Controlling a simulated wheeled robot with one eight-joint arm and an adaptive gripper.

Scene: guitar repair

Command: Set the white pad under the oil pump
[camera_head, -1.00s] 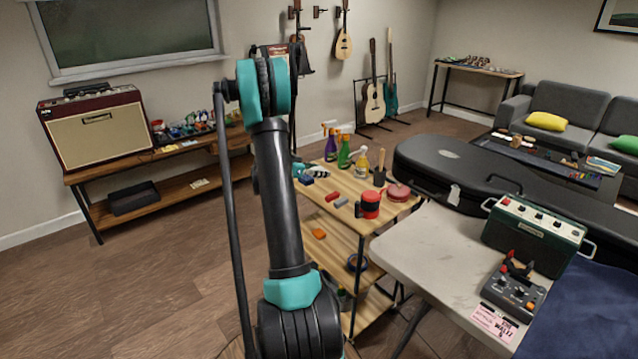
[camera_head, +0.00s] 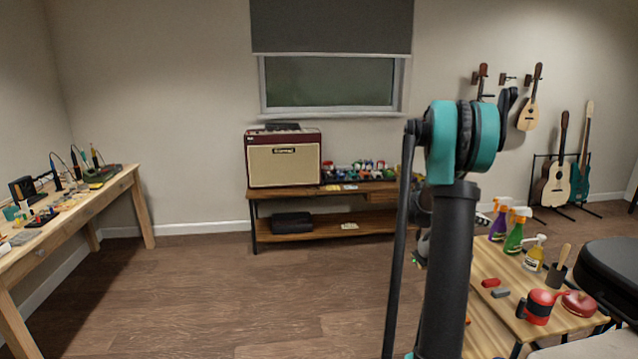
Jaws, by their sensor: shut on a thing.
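A clear bottle of yellow liquid with a white pump head (camera_head: 535,256) stands upright on the wooden cart top at the right; it looks like the oil pump, but I cannot read its label. I cannot make out the white pad. A small white-and-dark item (camera_head: 483,220) shows at the cart's back left, partly behind my arm, and I cannot tell what it is. My arm stands upright in front of the cart. My gripper is hidden behind it, so its jaws and anything in them do not show.
The cart top (camera_head: 482,262) also holds purple and green spray bottles, a red can (camera_head: 539,306) and a dark cup. A black case (camera_head: 612,270) stands at the right. A workbench (camera_head: 60,225) is at the left. Open wooden floor (camera_head: 240,300) lies between.

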